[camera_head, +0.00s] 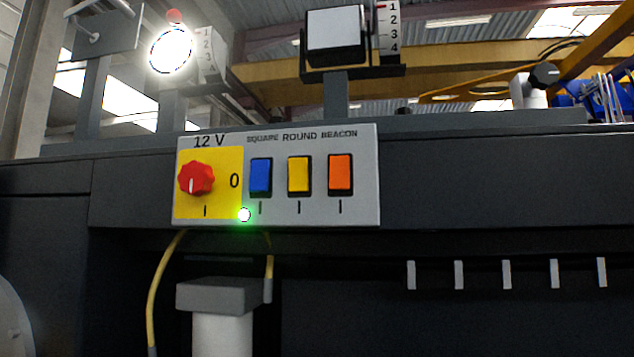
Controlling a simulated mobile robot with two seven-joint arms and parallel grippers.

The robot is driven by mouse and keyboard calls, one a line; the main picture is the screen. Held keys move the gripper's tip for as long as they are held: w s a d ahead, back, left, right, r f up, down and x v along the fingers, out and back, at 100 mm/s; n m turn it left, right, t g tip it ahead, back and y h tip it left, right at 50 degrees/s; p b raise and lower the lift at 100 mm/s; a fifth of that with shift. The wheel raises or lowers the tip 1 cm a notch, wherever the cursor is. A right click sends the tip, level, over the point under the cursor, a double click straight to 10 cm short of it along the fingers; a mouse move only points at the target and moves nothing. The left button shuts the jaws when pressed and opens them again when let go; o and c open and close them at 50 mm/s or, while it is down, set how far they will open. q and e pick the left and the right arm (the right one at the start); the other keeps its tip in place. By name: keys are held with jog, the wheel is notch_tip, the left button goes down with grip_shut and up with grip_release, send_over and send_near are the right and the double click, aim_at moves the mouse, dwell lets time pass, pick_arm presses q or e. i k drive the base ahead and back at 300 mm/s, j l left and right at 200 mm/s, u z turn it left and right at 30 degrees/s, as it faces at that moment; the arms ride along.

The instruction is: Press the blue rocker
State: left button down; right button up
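The blue rocker (260,177) sits on a pale grey switch panel (362,212) under the label SQUARE. It is the leftmost of three rockers. A yellow rocker (298,176) under ROUND and an orange rocker (340,174) under BEACON sit to its right. A red rotary knob (196,179) is on the yellow 12 V field at the left, with a 0 mark to its right and a line below it. A green light (244,215) glows below the blue rocker's left side. Neither of my grippers is in view.
Above the panel, a round lamp (171,50) shines white; a square lamp (334,30) looks unlit. Both have numbered scales beside them. Yellow cables (156,285) hang below the panel near a white post with a grey cap (224,295). The space before the panel is clear.

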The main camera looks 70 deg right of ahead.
aim_at(260, 170)
jog(key=z, duration=1.75)
